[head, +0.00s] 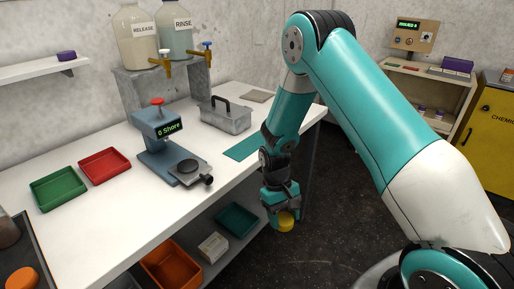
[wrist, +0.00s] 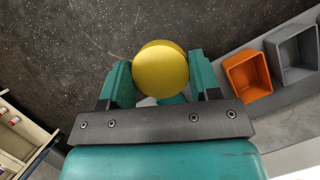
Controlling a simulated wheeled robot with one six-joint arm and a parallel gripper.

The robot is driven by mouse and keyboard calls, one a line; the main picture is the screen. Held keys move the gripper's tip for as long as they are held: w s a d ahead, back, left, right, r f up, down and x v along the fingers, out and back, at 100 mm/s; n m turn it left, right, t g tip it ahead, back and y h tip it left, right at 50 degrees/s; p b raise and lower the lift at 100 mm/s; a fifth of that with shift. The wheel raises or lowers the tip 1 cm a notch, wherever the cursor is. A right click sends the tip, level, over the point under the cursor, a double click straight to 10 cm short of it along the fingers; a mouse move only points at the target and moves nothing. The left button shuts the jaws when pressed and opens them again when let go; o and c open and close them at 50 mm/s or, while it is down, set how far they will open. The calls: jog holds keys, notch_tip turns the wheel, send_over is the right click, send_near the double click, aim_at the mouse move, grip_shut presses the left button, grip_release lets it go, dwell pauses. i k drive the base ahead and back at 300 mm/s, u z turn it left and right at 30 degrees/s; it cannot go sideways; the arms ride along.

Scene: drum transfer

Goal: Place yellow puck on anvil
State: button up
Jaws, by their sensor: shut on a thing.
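The yellow puck (wrist: 161,70) is held between the two teal fingers of my gripper (wrist: 160,85) in the wrist view. In the head view the puck (head: 286,222) shows at the lower end of my gripper (head: 283,212), in front of the bench's front edge and over the floor. The anvil looks bare. It stands on the white bench, to the left of my gripper and apart from it.
Green (head: 58,187) and red (head: 104,165) trays lie on the bench left of the tester. A grey metal box with a handle (head: 225,115) and a teal mat (head: 248,145) lie to its right. Orange (head: 170,265) and teal (head: 237,220) bins sit on the shelf below.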

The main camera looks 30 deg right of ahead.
aim_at(188, 165)
jog(key=z, duration=2.4)
jog(key=k, duration=1.45)
jog(key=u, duration=1.55)
jog(key=i, duration=1)
jog(key=z, duration=0.05)
